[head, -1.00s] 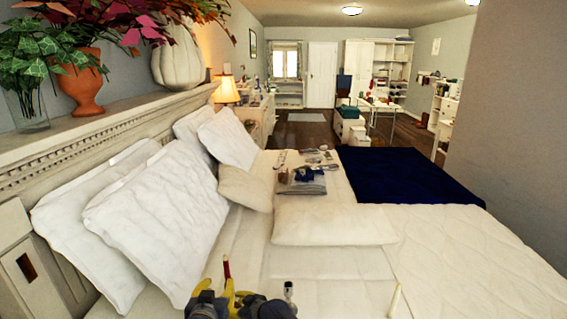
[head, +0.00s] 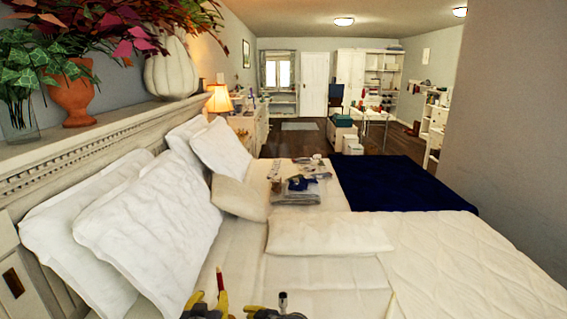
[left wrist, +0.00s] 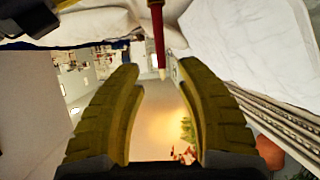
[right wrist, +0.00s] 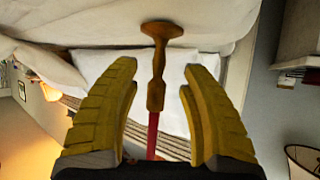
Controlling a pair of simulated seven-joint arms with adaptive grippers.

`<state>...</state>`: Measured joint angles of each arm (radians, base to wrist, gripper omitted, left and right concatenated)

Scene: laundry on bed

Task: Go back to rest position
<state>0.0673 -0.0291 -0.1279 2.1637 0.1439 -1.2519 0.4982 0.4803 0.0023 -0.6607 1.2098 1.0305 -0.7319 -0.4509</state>
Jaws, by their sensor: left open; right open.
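My left gripper (head: 221,299) shows yellow fingers at the bottom edge of the head view. In the left wrist view its fingers (left wrist: 158,75) are apart with nothing gripped. My right gripper (head: 272,313) is mostly cut off at the bottom of the head view. In the right wrist view its yellow fingers (right wrist: 160,70) are apart. A wooden stem with a flared end and a red shaft (right wrist: 156,80) shows between them, touching neither finger.
The bed carries white pillows (head: 165,225), a long cushion (head: 328,234), a grey folded cloth with small items (head: 296,193) and a navy blanket (head: 396,184). A carved headboard ledge (head: 90,138) with plants runs along the left. A grey wall (head: 510,120) stands at the right.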

